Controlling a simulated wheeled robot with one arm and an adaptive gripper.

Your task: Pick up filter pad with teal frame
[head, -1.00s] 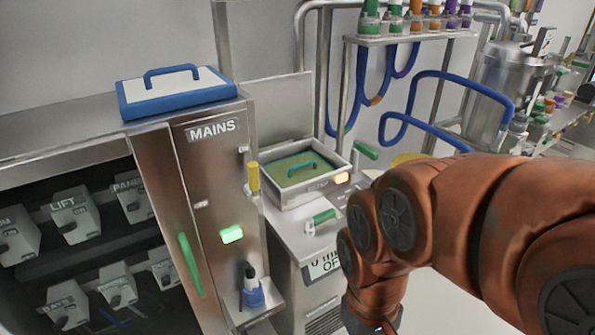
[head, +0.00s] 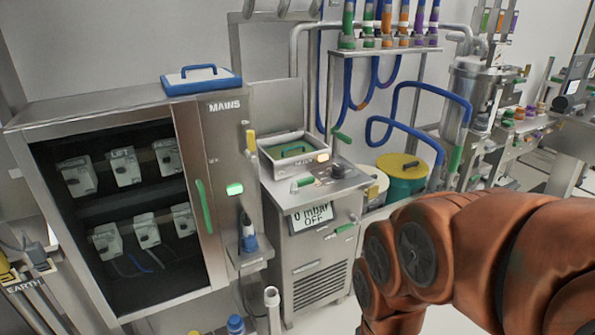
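The pad with a teal handle (head: 295,150) lies inside a steel open-topped box (head: 268,167) on top of the pump unit marked "0 mbar OFF". The box walls hide most of the pad and its frame. A similar pad with a blue frame and blue handle (head: 201,80) lies on top of the MAINS cabinet. My arm reaches in from the right and bends down at the lower right, apart from both pads. My gripper is out of view below the bottom edge.
The MAINS cabinet (head: 224,150) stands left of the pump unit (head: 315,250). Blue hoses (head: 400,128) and a teal drum with a yellow lid (head: 405,178) stand behind, to the right.

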